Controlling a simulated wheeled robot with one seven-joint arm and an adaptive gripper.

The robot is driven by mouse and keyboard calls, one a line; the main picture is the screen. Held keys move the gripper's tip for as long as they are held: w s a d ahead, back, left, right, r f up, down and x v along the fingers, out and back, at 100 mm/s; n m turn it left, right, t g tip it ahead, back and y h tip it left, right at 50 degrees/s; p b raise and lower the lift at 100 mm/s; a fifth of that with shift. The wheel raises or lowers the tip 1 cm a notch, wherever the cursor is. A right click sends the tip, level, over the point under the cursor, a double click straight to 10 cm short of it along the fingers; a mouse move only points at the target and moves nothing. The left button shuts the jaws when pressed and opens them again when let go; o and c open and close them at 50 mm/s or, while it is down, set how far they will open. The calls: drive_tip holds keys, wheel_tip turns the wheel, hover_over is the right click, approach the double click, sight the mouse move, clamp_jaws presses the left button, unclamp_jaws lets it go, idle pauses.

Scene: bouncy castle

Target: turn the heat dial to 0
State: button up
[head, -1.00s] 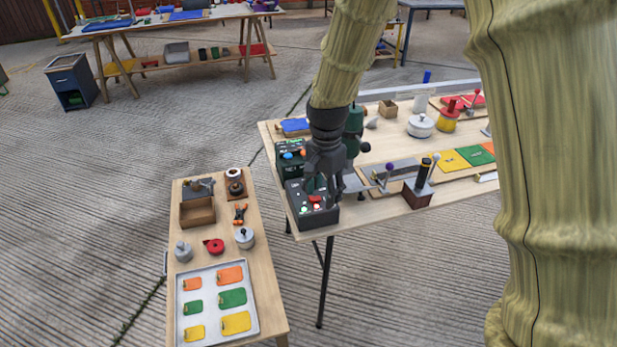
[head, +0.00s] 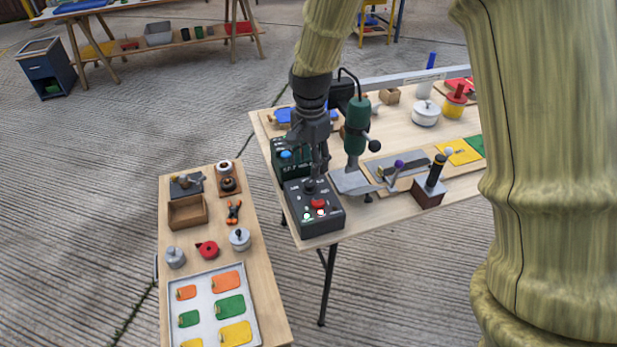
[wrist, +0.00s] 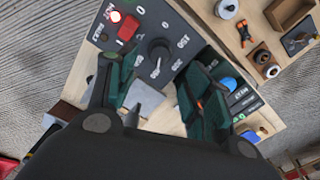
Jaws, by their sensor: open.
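The heat dial is a round black knob (head: 309,187) on top of a dark grey control box (head: 325,224), which also has a red switch. In the wrist view the black dial (wrist: 159,50) shows just beyond my fingertips, ringed by white numbers including 150. I cannot tell for sure which number its mark points to. My gripper (head: 318,165) is above and behind the dial, pointing down. In the wrist view my gripper (wrist: 158,90) has its two green-padded fingers apart, with nothing between them; the dial looks clear of both.
A dark green box with a blue knob (head: 286,155) stands just behind the control box. A green drill-press-like stand (head: 357,128) is close to the right of my gripper. A lever with a black handle (head: 436,172) stands further right. A lower table (head: 260,270) is at left.

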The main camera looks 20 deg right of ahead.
sight(310, 183)
drive_tip(key=shift+f, duration=3.3)
drive_tip(key=c, duration=1.1)
